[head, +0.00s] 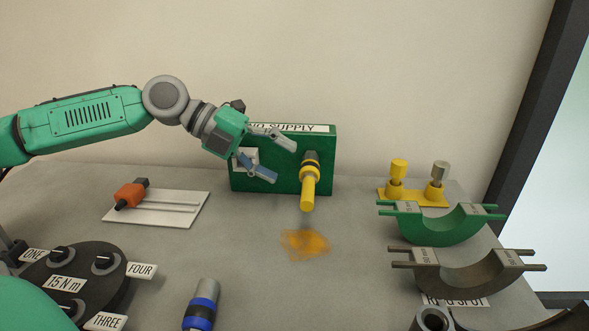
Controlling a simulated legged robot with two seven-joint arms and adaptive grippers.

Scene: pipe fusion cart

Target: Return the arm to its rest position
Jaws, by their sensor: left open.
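My left arm (85,118) comes in from the left, raised over the back of the grey table. My left gripper (281,159) is open and empty, its two fingers spread in front of the left part of the green supply box (283,184). A yellow and black connector (309,182) sticks out of the box front just right of the fingers. The gripper looks apart from the connector; whether a finger touches the box I cannot tell. My right gripper is not in view.
An orange tool (131,194) rests on a white plate (165,212) at left. A black dial base (112,290) is front left, a blue-banded cylinder (201,307) front centre. A yellow stand (430,196), a green half-shell (440,228) and a grey half-shell (466,278) are right. An orange stain (305,243) marks the clear middle.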

